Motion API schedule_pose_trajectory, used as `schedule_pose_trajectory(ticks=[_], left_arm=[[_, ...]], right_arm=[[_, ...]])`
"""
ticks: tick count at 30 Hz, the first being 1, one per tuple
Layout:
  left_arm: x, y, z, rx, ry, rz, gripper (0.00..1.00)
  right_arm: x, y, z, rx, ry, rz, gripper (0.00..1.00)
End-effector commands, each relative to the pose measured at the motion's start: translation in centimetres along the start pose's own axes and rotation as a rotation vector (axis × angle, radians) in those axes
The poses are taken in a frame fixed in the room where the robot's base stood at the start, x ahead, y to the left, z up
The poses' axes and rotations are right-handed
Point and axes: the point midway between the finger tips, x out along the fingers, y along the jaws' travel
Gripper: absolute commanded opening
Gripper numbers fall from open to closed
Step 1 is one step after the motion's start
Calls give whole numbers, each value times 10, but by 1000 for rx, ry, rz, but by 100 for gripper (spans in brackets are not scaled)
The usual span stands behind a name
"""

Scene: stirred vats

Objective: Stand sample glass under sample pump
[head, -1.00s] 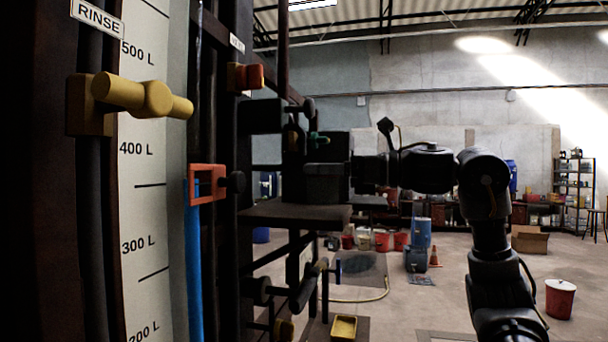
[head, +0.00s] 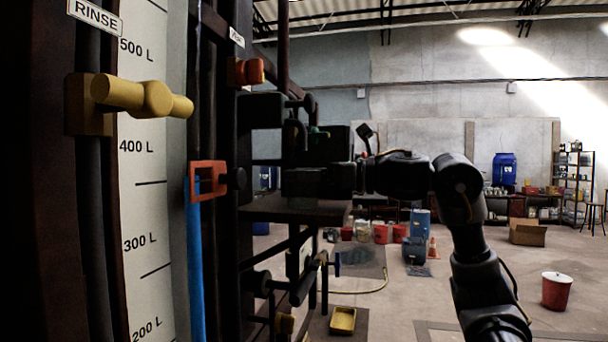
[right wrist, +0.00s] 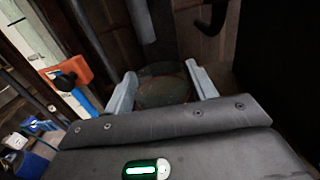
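The sample glass (right wrist: 164,88) is clear with a faint greenish rim and sits between the pale fingers of my right gripper (right wrist: 162,80) in the right wrist view. The fingers appear to touch both its sides. In the head view my right gripper (head: 308,182) is in front of the dark vat frame, just above a dark shelf (head: 292,211); its fingers and the glass cannot be made out there. The sample pump (head: 262,111) is a dark block with a curved pipe above the gripper. A grey tube (right wrist: 143,22) hangs beyond the glass in the wrist view. My left gripper is out of view.
Black pipes and valves (head: 303,285) lie below the shelf.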

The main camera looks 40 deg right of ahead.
Motion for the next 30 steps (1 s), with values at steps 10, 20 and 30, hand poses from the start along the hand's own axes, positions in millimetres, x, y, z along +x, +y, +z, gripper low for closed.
schedule_pose_trajectory(ticks=[10,20,30], left_arm=[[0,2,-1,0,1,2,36],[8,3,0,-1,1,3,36],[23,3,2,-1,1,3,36]], right_arm=[[0,0,0,0,1,0,77],[-26,-1,1,-1,-1,-3,77],[-96,0,2,0,0,-3,77]])
